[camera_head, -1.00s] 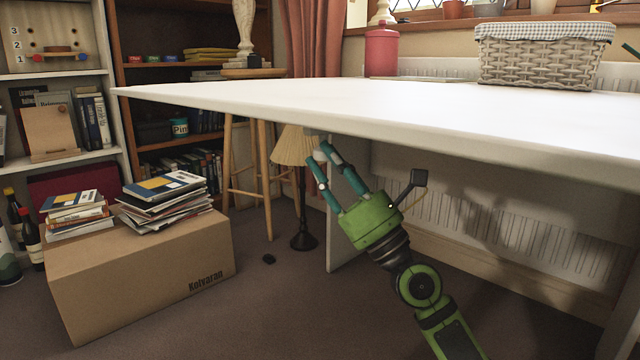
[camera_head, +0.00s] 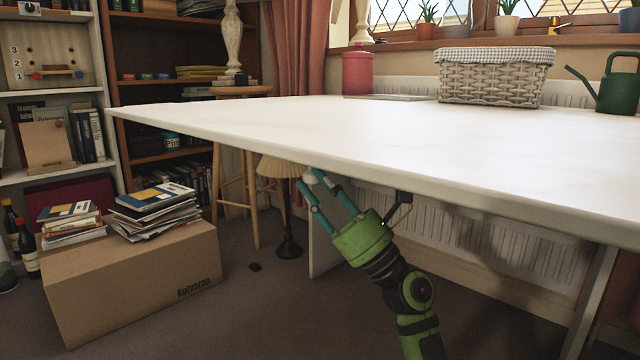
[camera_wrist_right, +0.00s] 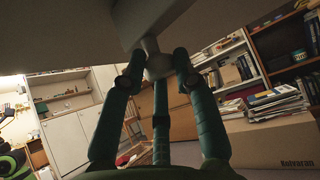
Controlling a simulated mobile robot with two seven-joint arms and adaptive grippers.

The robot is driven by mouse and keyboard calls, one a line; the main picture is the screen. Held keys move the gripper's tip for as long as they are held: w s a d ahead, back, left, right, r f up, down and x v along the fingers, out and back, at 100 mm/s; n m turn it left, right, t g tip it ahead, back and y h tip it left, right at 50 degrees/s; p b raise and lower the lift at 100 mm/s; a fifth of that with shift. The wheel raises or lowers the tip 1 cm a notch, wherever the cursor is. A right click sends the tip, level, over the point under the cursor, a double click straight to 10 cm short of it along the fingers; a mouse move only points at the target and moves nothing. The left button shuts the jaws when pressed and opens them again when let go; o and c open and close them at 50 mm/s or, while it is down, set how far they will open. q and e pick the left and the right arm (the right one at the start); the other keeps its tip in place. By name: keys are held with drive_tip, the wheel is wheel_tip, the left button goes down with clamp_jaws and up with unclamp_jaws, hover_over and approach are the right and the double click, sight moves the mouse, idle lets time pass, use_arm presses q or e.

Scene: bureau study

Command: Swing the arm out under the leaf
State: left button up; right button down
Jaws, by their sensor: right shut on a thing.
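The white leaf (camera_head: 330,128) spans the head view as a level top. My right gripper (camera_head: 314,182) is just below its front edge, fingers pointing up and to the left. In the right wrist view the gripper (camera_wrist_right: 158,72) has its fingers closed around a pale round knob (camera_wrist_right: 158,64). The knob joins a short stem under a pale bar (camera_wrist_right: 148,18), which seems to be the arm beneath the leaf. In the head view the knob shows only as a small whitish spot between the fingertips, and the bar is hidden by the leaf. My left gripper is not in view.
A wicker basket (camera_head: 494,78), a pink canister (camera_head: 357,73) and a green watering can (camera_head: 617,88) stand at the back. A cardboard box (camera_head: 135,285) with books stands on the floor at left. A lamp (camera_head: 289,220) and stool (camera_head: 217,185) stand behind the leaf.

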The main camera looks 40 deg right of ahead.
drive_tip(key=c, duration=1)
unclamp_jaws()
drive_tip(key=shift+o, duration=0.2)
drive_tip(key=shift+s+f, duration=0.1)
drive_tip(key=shift+f, duration=0.05)
drive_tip(key=s+d, duration=0.5)
drive_tip(key=s, duration=0.6)
drive_tip(key=shift+s+f, duration=0.3)
